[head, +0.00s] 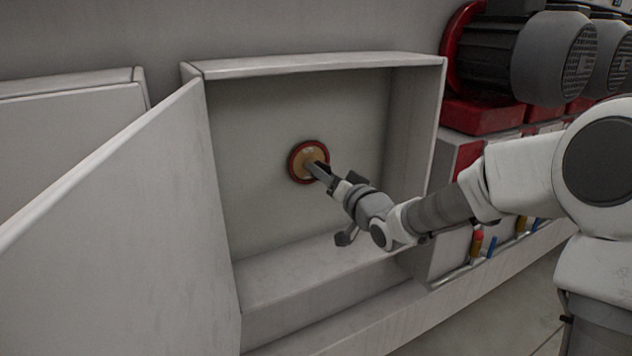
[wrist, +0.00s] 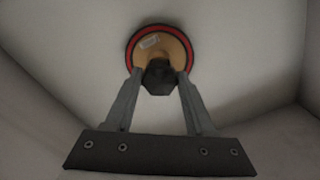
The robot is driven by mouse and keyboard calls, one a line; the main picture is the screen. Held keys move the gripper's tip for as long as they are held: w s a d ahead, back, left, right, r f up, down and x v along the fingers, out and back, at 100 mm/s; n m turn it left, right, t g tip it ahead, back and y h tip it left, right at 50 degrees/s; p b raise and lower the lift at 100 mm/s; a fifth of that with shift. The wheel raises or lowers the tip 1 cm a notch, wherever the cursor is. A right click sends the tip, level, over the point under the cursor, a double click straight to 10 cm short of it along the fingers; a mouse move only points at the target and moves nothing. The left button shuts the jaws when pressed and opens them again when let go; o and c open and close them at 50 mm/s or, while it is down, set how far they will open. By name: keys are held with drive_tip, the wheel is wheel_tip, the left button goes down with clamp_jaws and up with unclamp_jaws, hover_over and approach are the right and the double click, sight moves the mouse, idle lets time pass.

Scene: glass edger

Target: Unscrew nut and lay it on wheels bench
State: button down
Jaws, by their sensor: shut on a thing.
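The nut (wrist: 159,77) is a dark, angular piece at the centre of a round wheel in the wrist view. My gripper (wrist: 160,82) is shut on the nut, one finger on each side of it. The wheel (head: 294,161) has a red rim and a tan face and is mounted on the back wall of an open housing. It also shows in the wrist view (wrist: 175,46), with a small pale label. In the head view my gripper (head: 316,170) reaches to the wheel's centre and its fingers hide the nut. The wheels bench cannot be made out in either view.
The housing (head: 320,63) is a grey box around the wheel, with side walls and a lower ledge close by. Its door (head: 120,230) stands open at left. Dark motors (head: 490,60) on red mounts and hose fittings (head: 478,243) lie to the right.

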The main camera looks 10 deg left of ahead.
drive_tip(key=n+b, duration=1.6)
drive_tip(key=n, duration=0.2)
drive_tip(key=shift+c, duration=2.2)
unclamp_jaws()
